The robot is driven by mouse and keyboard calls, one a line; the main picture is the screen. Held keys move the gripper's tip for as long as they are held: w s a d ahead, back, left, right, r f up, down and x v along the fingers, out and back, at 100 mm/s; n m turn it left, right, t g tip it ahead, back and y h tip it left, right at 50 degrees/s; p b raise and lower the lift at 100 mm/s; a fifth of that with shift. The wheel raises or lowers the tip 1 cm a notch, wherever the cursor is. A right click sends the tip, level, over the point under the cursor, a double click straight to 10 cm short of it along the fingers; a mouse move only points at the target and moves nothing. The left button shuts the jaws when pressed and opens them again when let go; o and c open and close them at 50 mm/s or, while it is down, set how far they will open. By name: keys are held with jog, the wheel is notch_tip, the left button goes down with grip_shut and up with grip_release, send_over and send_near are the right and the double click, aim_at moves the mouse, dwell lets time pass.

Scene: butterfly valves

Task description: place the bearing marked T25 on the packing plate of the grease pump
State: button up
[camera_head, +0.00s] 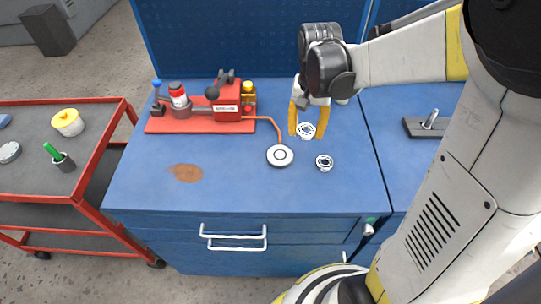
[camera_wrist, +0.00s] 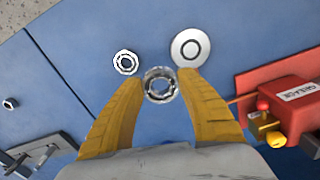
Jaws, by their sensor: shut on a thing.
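My gripper (camera_head: 308,133) has its yellow fingers shut on a silver ring bearing (camera_head: 306,129), over the blue bench to the right of the packing plate. In the wrist view the held bearing (camera_wrist: 160,88) sits between the fingertips. It looks larger there than the loose bearing. The packing plate (camera_head: 280,155) is a white disc with a dark ring at its middle, bare on top; it also shows in the wrist view (camera_wrist: 191,48). The red grease pump (camera_head: 228,105) joins it by a copper-coloured pipe. A second bearing (camera_head: 324,163) lies loose on the bench. No T25 mark is readable.
The pump's red base (camera_head: 200,125) carries several fittings at the back left of the bench (camera_head: 235,195). A brown stain (camera_head: 186,172) marks the bench top, whose front is clear. A dark block with a metal handle (camera_head: 428,125) is on the right. A red cart (camera_head: 85,188) stands left.

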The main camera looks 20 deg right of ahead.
jog(key=b, duration=0.2)
send_over(280, 156)
notch_tip(280, 156, down, 4)
jog(key=shift+f, duration=0.1)
jog(key=shift+f+b, duration=1)
jog(key=shift+f, duration=0.9)
jog(key=shift+f, duration=0.25)
jog(key=o, duration=1.2)
jog(key=shift+r, duration=0.1)
jog(key=shift+r, duration=0.1)
